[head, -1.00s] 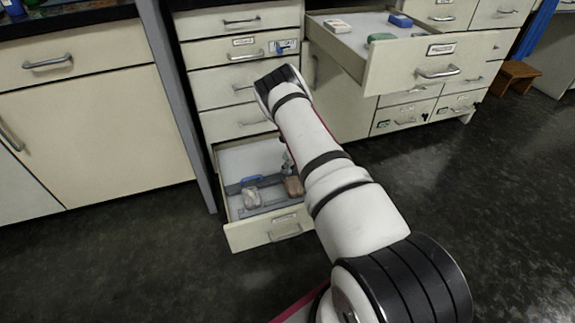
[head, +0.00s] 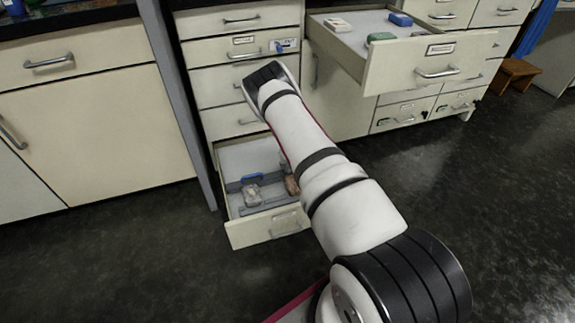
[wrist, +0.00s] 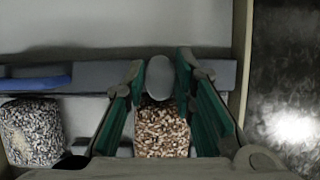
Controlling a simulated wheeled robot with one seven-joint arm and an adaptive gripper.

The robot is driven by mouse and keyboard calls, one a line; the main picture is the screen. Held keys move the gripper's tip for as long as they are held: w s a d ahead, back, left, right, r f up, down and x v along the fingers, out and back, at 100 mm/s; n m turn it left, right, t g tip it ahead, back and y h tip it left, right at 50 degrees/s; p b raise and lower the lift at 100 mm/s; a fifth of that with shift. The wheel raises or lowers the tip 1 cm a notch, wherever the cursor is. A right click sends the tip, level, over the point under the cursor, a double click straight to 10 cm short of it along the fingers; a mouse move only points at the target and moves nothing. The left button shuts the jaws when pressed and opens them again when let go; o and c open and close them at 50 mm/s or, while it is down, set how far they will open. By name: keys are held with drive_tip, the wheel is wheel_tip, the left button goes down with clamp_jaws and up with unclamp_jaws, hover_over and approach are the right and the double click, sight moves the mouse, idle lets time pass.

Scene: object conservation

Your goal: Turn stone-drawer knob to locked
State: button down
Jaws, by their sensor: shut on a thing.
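The open lower drawer (head: 262,232) holds stones and a grey crossbar. In the wrist view, a rounded grey knob-like piece (wrist: 160,77) stands at the crossbar (wrist: 102,75). My gripper (wrist: 160,72) has its green-padded fingers on both sides of this piece and is shut on it. A brown speckled stone (wrist: 162,135) lies just below the piece in the picture, between the fingers. In the head view my arm hides the gripper and the grey piece. A small blue knob (head: 279,47) beside a label is on an upper drawer front, away from my gripper. I cannot read the label.
A grey speckled stone (wrist: 32,130) and a blue piece (wrist: 35,84) are left of the gripper in the drawer. The drawer's right wall (wrist: 241,60) is close to the fingers. Another open drawer (head: 425,70) juts out at upper right. The dark floor (head: 480,190) is clear.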

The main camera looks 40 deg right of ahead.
drive_tip(key=shift+s, duration=0.1)
drive_tip(key=c, duration=1.7)
unclamp_jaws()
drive_tip(key=shift+f, duration=0.1)
drive_tip(key=shift+o, duration=0.2)
drive_tip(key=v, duration=1.2)
